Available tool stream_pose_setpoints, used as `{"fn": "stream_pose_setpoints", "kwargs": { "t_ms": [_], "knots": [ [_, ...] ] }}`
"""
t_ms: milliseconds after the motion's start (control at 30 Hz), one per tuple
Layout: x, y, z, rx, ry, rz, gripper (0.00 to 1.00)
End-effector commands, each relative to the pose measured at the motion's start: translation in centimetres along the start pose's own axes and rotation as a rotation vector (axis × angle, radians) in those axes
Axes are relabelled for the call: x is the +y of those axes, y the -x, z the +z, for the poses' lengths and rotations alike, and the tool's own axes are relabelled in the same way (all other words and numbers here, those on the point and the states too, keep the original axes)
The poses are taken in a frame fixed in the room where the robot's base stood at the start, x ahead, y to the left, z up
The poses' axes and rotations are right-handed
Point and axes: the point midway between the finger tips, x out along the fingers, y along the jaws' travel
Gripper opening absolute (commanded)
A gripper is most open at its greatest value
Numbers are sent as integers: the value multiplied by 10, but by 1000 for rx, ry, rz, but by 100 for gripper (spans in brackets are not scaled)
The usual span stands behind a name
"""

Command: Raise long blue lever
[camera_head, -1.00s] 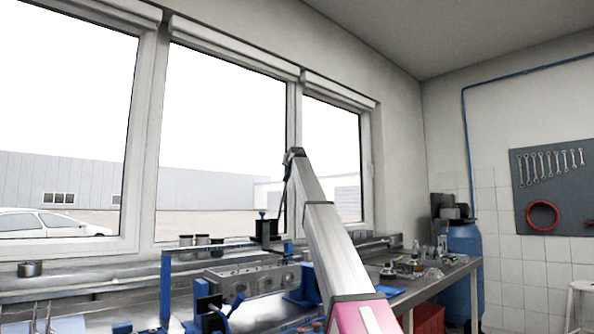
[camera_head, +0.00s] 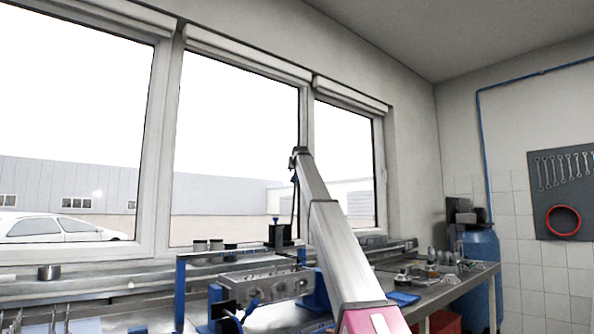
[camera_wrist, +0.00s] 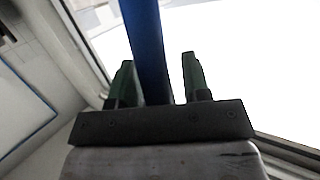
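The long blue lever (camera_wrist: 150,50) runs between the two green fingers of my gripper (camera_wrist: 160,78) in the wrist view. It lies close to the left finger, and a narrow gap shows between it and the right finger. The fingers stand apart, so my gripper looks open around the lever. In the head view my gripper (camera_head: 297,157) is small and dark at the far end of my raised arm, in front of the window. A thin dark strip, likely the lever (camera_head: 295,200), hangs below it towards the bench. The lever's lower end is hard to make out.
A blue-framed fixture holds a grey engine block (camera_head: 262,283) on the metal bench (camera_head: 455,285). Small jars (camera_head: 207,245) stand behind it, and small parts lie to the right. A blue barrel (camera_head: 480,270) stands at the bench's right end.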

Motion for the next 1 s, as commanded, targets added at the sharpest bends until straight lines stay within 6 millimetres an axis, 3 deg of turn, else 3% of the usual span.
{"fn": "stream_pose_setpoints", "kwargs": {
  "t_ms": [467, 667, 1000],
  "knots": [
    [1, 9, 0, 2, -3, 1, 53],
    [1, 35, 0, 3, -3, 0, 53],
    [0, 96, 1, 2, -2, 0, 53]
  ]
}}
